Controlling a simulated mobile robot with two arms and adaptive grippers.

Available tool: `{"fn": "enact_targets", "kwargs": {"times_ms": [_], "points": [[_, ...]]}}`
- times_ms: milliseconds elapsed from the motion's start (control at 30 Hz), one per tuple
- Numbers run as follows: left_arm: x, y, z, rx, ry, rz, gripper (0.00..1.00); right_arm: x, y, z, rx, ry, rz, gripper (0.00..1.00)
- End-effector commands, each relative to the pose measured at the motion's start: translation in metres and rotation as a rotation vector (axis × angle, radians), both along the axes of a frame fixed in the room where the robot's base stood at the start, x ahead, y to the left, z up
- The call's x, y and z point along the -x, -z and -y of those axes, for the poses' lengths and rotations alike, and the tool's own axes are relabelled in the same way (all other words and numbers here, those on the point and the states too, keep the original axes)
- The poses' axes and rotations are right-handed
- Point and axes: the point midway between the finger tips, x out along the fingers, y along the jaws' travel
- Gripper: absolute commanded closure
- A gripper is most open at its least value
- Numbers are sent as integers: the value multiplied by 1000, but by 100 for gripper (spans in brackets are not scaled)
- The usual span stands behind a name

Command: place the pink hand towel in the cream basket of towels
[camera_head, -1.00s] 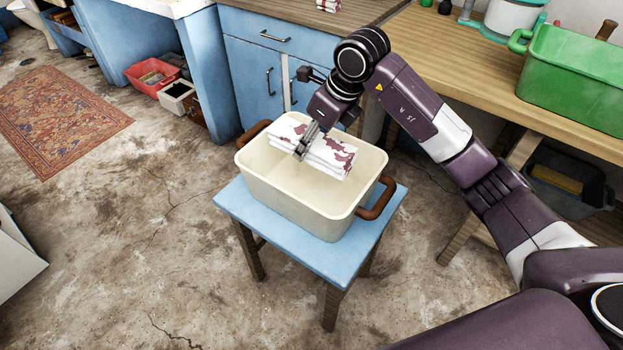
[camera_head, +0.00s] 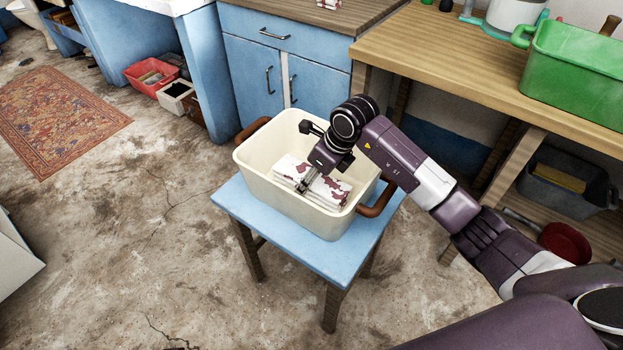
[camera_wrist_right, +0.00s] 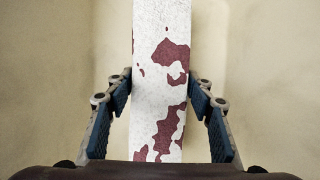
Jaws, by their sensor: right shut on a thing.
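The towel is folded and white with dark red patches rather than plain pink; it is low inside the cream basket (camera_head: 285,207) in the head view (camera_head: 328,190). My right gripper (camera_head: 303,187) reaches down into the basket and is shut on the towel. In the right wrist view the towel (camera_wrist_right: 160,45) runs between the two fingers of the gripper (camera_wrist_right: 160,95), with bare cream basket floor on both sides. I cannot tell whether the towel touches the floor. My left gripper is not in view.
The basket, with brown handles, stands on a small blue stool (camera_head: 270,240). A wooden table (camera_head: 450,60) with a green tub (camera_head: 575,75) is at right. Blue cabinets (camera_head: 255,75) stand behind. Another patterned folded cloth (camera_head: 329,4) lies on the counter. Floor at left is open.

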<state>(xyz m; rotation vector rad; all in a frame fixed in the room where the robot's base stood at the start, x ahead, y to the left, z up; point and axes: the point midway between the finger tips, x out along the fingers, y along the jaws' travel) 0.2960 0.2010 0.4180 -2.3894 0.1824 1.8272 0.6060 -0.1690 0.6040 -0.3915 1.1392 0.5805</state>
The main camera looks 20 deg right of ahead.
Motion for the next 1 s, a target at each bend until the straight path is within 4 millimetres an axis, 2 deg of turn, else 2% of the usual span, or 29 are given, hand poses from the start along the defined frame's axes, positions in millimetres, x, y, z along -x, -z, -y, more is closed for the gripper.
{"fn": "enact_targets", "kwargs": {"times_ms": [233,267,400,767,833,900,1000], "points": [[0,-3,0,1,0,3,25,-1,0,0,-1,-1,3,80],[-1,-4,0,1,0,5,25,0,1,0,0,-1,0,49],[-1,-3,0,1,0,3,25,0,0,0,1,-1,-1,34],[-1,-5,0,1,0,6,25,0,-2,0,0,-1,0,34],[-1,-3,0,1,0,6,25,2,-10,2,1,-1,2,34],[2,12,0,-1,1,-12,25,5,-22,6,2,-2,4,34],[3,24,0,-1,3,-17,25,11,-43,11,3,-1,5,34]]}}
